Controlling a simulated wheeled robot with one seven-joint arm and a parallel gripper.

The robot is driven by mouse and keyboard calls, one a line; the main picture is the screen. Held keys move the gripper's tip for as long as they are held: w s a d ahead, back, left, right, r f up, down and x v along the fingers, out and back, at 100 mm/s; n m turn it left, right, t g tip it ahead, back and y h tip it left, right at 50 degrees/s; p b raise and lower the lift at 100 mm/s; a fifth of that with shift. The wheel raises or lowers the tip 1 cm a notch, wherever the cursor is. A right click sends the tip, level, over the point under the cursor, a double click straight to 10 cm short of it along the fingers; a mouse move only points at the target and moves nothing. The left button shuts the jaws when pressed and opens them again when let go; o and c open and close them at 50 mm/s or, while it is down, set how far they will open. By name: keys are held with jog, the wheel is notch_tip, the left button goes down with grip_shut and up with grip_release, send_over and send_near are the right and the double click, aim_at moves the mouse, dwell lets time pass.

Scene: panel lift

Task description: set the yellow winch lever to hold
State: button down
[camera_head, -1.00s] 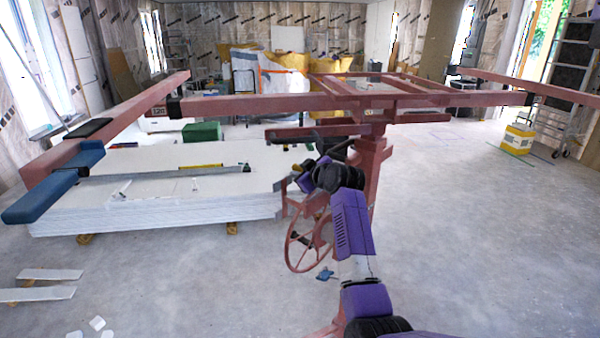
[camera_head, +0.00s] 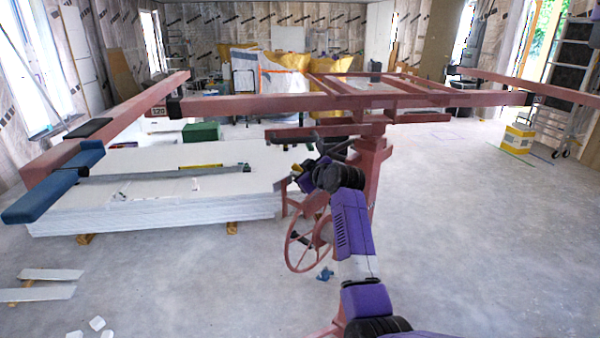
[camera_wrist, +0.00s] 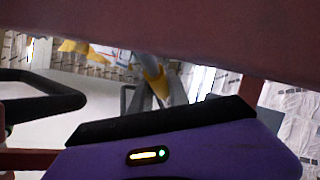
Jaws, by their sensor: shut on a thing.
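The yellow winch lever (camera_wrist: 154,77) shows in the wrist view as a yellow grip at the end of a grey rod. The fingers of my gripper (camera_wrist: 157,95) are closed around the yellow grip. In the head view my gripper is at the red panel lift's mast (camera_head: 368,178), above the red spoked winch wheel (camera_head: 301,255). My own arm hides much of it there, and I cannot make out the lever or any hold mark.
The lift's red frame (camera_head: 250,106) spans the upper view. A stack of white panels (camera_head: 150,210) lies to the left. A black bar (camera_wrist: 50,98) is left of my gripper in the wrist view.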

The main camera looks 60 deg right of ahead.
jog(key=shift+p, duration=0.3)
jog(key=shift+w+f+g, duration=0.1)
jog(key=shift+w+g, duration=0.05)
jog(key=shift+g, duration=0.15)
jog(key=p, duration=0.1)
jog(key=f+g+p, duration=0.1)
jog(key=p, duration=0.1)
jog(key=shift+w+f+n+g+y, duration=0.2)
jog(key=shift+n+g+y, duration=0.1)
jog(key=shift+y, duration=0.1)
jog(key=shift+w+d+f+n+g+y+p, duration=0.1)
jog(key=shift+f+n+g+y+p, duration=0.35)
jog(key=shift+f+g+p, duration=0.95)
jog(key=shift+f, duration=0.35)
jog(key=c, duration=1.3)
grip_release()
jog(key=shift+r, duration=0.1)
